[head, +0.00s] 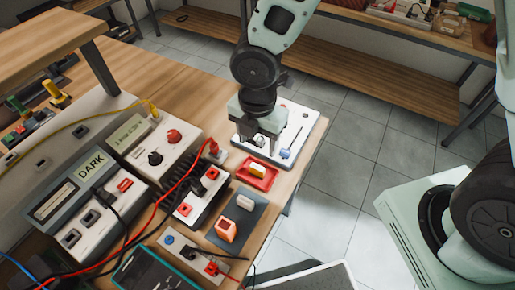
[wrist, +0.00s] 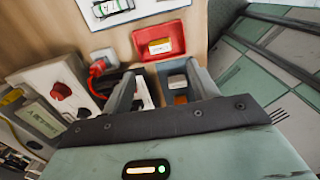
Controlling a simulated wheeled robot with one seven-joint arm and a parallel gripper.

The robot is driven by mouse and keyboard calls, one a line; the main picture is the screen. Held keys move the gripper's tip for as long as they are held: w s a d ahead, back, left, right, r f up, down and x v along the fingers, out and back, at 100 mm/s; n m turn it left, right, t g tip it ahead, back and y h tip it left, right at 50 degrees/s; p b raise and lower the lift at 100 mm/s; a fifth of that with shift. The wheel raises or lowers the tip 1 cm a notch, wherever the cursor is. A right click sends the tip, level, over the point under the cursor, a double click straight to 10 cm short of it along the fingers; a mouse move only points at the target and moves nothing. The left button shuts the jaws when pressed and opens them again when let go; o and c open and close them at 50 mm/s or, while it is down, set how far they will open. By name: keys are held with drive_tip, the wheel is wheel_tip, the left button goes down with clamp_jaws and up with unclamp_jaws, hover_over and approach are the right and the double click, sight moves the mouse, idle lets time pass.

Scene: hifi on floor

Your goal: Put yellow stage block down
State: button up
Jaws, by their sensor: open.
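A white panel (head: 303,130) lies behind the tray. Instruments with red and black cables (head: 175,185) crowd the left. Open tiled floor (head: 365,150) lies to the right.

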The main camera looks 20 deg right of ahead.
drive_tip(key=s+d+r+m, duration=0.4)
drive_tip(key=s+r+m, duration=0.9)
drive_tip(key=m, duration=0.6)
drive_tip(key=shift+r+y, duration=0.3)
drive_tip(key=shift+r, duration=0.1)
drive_tip(key=shift+d, duration=0.1)
